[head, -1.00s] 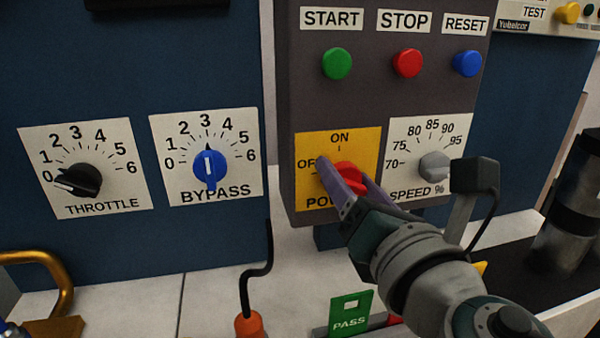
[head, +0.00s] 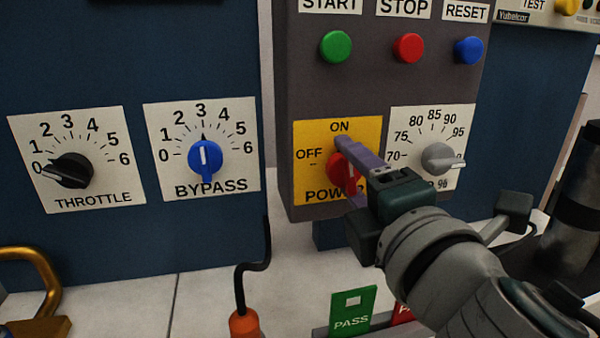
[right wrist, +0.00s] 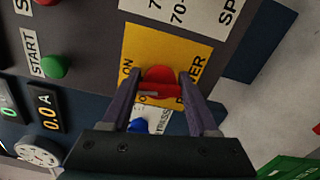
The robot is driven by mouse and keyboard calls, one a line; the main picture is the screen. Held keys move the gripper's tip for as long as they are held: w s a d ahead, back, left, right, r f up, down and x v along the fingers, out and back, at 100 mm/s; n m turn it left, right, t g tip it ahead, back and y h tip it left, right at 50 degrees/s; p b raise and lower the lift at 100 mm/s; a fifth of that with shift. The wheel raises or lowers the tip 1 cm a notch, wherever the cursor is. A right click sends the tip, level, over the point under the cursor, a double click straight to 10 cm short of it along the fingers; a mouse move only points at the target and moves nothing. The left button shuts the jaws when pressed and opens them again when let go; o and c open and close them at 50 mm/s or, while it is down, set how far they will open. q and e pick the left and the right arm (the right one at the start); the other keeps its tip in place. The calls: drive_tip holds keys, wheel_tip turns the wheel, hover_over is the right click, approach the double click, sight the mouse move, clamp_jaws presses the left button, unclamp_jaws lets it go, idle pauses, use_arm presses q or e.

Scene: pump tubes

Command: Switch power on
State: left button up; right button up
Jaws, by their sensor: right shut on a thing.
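The red power knob (head: 338,174) sits on the yellow plate (head: 311,184) marked OFF, ON and POWER. My right gripper (head: 348,168) is shut on the knob, with one purple finger above it by ON and the other below. In the right wrist view, the knob (right wrist: 160,75) shows between the two fingers (right wrist: 158,103). The fingers hide part of the knob in the head view. My left gripper is not in view.
Green start (head: 336,47), red stop (head: 408,48) and blue reset (head: 469,50) buttons sit above. The grey speed knob (head: 437,158) is close at the right. The bypass (head: 206,158) and throttle (head: 70,171) knobs are at the left. A green PASS sign (head: 352,312) stands below.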

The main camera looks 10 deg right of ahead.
drive_tip(key=shift+m, duration=0.9)
drive_tip(key=o, duration=1.4)
drive_tip(key=shift+s, duration=0.1)
drive_tip(key=s+b, duration=0.1)
drive_tip(key=s, duration=0.8)
drive_tip(key=shift+s+d, duration=0.15)
drive_tip(key=shift+s, duration=0.25)
